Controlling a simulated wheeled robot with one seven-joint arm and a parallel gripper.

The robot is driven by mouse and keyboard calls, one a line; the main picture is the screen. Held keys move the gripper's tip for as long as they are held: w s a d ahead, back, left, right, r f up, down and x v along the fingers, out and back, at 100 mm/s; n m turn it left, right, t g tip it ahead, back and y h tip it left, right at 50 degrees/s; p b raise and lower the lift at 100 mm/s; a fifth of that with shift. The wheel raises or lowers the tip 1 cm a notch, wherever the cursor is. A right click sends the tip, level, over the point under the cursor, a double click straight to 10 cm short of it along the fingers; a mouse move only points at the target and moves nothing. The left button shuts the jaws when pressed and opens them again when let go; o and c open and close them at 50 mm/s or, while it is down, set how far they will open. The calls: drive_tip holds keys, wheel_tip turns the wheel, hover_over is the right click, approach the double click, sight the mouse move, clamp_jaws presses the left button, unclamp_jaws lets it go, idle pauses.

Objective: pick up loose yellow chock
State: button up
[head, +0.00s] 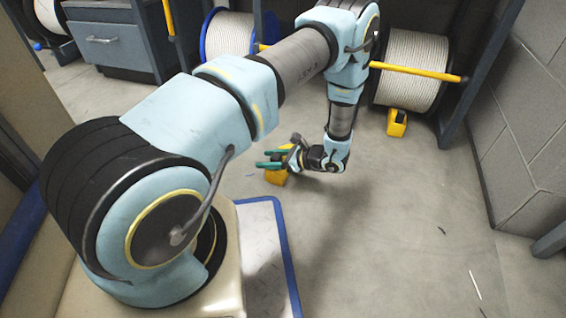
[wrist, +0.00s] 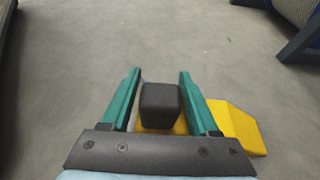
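The loose yellow chock (head: 276,177) lies on the concrete floor below my gripper (head: 276,158) in the head view. In the wrist view the chock (wrist: 232,126) shows its wedge end to the right, past the right finger. A black block-shaped grip (wrist: 160,105) stands on the chock, between the two green fingers of my gripper (wrist: 160,73). The fingers are open, one on each side of the black grip, with a narrow gap visible on both sides. Part of the chock is hidden behind the fingers and the gripper's dark palm.
Another yellow chock (head: 397,124) sits under a rope drum (head: 410,70) on a yellow bar. A second drum (head: 229,35) stands left of it. A block wall (head: 530,110) bounds the right. The floor (head: 390,220) right of my arm is mostly clear.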

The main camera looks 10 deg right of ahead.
clamp_jaws()
idle(1.0)
